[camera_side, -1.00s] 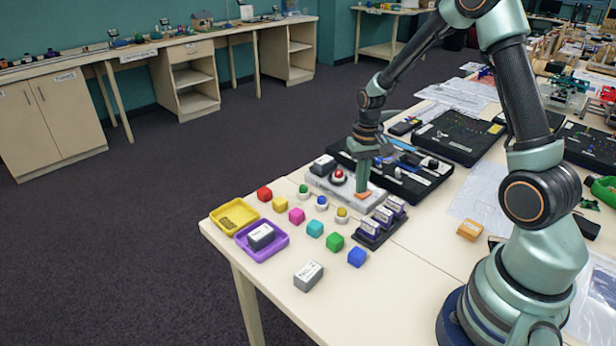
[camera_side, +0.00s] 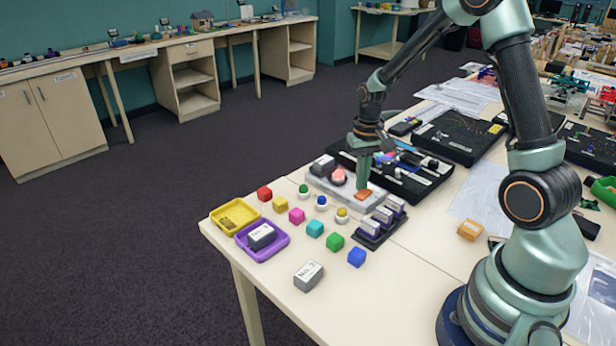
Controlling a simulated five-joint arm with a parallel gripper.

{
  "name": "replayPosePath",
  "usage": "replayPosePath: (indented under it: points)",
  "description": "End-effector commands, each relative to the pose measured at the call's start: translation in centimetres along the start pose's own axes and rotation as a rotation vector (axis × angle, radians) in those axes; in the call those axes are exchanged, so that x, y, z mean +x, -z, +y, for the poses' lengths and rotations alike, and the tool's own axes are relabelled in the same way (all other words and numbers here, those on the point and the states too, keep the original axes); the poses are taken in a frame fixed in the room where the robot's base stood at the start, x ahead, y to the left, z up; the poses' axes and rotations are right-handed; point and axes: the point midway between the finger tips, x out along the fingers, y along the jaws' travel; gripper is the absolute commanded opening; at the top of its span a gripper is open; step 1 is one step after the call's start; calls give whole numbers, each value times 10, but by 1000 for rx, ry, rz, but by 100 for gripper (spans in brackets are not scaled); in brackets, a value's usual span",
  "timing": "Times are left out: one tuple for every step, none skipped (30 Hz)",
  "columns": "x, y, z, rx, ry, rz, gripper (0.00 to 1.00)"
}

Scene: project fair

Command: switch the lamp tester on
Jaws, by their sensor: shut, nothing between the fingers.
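The lamp tester (camera_side: 376,204) is a light grey box on the table. Its dome lamp (camera_side: 338,176) glows a bright pinkish red. An orange switch (camera_side: 364,196) is on the tester's top, right of the lamp, and now shows more fully. My gripper (camera_side: 363,184) is shut and empty, pointing down at the switch's far edge. I cannot tell whether its tips touch the switch or are just above it.
A dark box (camera_side: 323,165) stands at the tester's left end. Several coloured cubes, such as the blue cube (camera_side: 357,257), lie in front. A black rack (camera_side: 369,240) stands close to the right. A black board (camera_side: 430,177) lies behind.

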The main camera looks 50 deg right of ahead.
Motion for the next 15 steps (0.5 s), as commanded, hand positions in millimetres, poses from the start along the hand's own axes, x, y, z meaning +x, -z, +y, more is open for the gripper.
replayPosePath:
  points:
    - [-4, 0, 0, 0, 0, 2, 0]
    - [-7, 0, 0, 0, 1, 3, 0]
    - [-9, 0, 0, 0, 0, 3, 0]
    - [-12, 0, 0, 0, 0, 2, 0]
    - [-14, 0, 0, 0, 0, 2, 0]
    - [-17, 0, 0, 0, 0, 2, 0]
    - [-19, 1, 0, 0, 1, 3, 0]
    - [-21, 0, 0, 0, 0, 2, 0]
    - [-24, 0, 0, 0, 0, 2, 0]
    - [-26, 0, 0, 0, 0, 2, 0]
    - [-28, 0, 0, 0, 0, 2, 0]
    - [-31, 0, 0, 0, 1, 3, 0]
    - [-33, 0, 0, 0, 0, 2, 0]
    - [-35, 0, 0, 0, 0, 1, 0]
    - [-38, 0, 0, 0, 0, 2, 0]
